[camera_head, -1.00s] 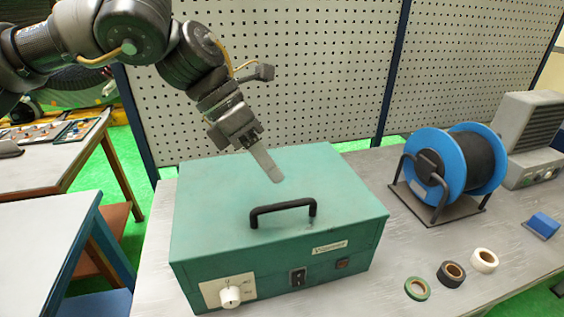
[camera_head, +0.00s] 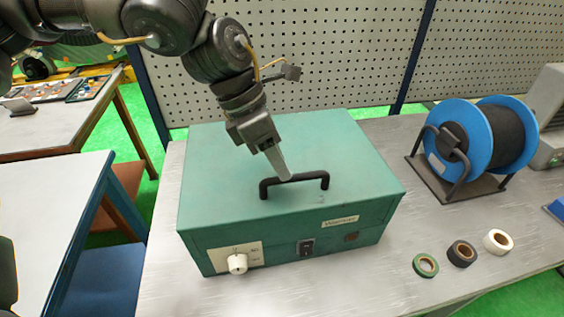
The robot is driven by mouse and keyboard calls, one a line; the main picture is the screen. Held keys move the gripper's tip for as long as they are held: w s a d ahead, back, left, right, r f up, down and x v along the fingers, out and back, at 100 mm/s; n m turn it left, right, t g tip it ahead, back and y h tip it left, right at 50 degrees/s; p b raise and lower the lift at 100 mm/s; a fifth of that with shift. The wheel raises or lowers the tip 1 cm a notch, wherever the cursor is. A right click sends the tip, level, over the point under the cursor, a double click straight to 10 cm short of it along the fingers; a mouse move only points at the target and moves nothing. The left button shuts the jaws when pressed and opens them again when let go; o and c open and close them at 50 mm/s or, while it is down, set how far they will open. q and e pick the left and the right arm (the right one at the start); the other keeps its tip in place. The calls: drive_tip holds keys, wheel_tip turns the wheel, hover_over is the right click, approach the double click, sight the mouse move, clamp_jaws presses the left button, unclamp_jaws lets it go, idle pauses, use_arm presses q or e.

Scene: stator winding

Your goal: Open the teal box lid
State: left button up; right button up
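The teal box (camera_head: 215,237) stands on the grey metal workbench with its lid (camera_head: 340,150) shut. A black bar handle (camera_head: 312,180) rises from the lid near its front edge. The front has a white knob, a black switch and a label. My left gripper (camera_head: 284,175) comes down from the upper left, with its fingertips at the handle's bar, left of the middle. The fingers overlap in this view, so I cannot tell whether they are open, or whether they touch the bar. My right gripper is not clearly in view.
A blue cable reel (camera_head: 465,140) on a dark stand is right of the box. Green (camera_head: 426,265), black (camera_head: 462,253) and white (camera_head: 498,241) tape rolls lie at the front right. A perforated panel (camera_head: 330,60) stands behind. The bench (camera_head: 375,275) is clear before the box.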

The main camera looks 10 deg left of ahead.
use_arm(q)
drive_tip(key=shift+x, duration=1.2)
clamp_jaws()
drive_tip(key=shift+r, duration=0.1)
